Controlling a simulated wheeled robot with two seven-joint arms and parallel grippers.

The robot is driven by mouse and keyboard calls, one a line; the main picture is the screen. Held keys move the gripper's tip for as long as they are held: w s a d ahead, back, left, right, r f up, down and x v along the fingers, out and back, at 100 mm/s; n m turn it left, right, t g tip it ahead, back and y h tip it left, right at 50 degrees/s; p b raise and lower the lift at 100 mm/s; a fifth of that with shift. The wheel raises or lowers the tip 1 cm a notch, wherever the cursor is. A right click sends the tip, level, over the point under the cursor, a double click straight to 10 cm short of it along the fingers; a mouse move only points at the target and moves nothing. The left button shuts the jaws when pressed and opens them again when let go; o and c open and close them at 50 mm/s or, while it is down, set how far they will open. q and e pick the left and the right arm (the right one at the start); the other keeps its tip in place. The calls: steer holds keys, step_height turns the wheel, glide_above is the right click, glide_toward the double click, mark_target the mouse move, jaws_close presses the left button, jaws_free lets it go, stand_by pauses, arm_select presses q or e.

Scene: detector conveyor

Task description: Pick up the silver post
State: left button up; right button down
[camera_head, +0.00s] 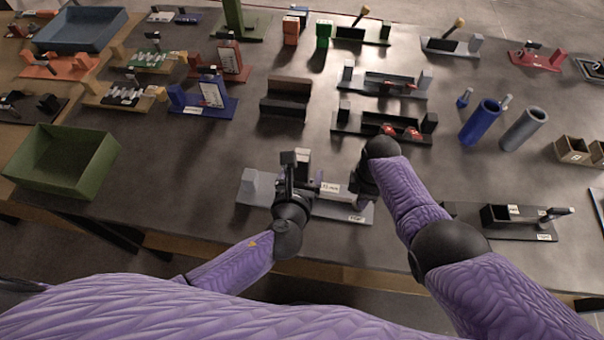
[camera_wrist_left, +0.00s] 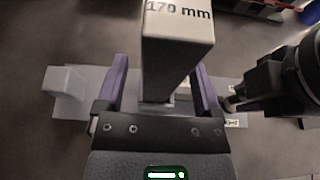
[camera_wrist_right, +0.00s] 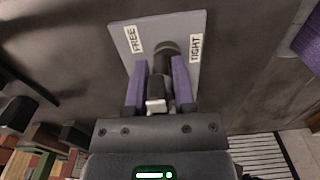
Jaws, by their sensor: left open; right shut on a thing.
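The silver post (camera_wrist_left: 177,60), marked "170 mm", stands between the two purple fingers of my left gripper (camera_wrist_left: 160,85). Those fingers are open, one on each side of the post. In the head view the post's pale top (camera_head: 303,157) shows just beyond my left gripper (camera_head: 308,182). The post's lower end is hidden. My right gripper (camera_wrist_right: 160,85) is shut on a dark lever (camera_wrist_right: 156,72) with a silver end. The lever lies over a grey plate (camera_wrist_right: 190,22) marked "FREE" and "TIGHT". In the head view my right arm hides most of my right gripper (camera_head: 362,188).
The grey fixture base (camera_head: 335,209) sits near the table's front edge, with an end block (camera_head: 262,184) at its left. A green bin (camera_head: 75,150) stands at the left. Another fixture (camera_head: 515,220) is to the right, and two cylinders (camera_head: 482,120) stand behind it.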

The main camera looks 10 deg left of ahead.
mark_target(302, 154)
arm_select(q)
steer(key=shift+w+f, duration=0.2)
steer(key=shift+w, duration=0.35)
jaws_close()
steer(key=shift+r, duration=0.15)
step_height(302, 154, up, 10)
steer(key=shift+f, duration=0.1)
arm_select(e)
steer(key=shift+c, duration=1.9)
jaws_free()
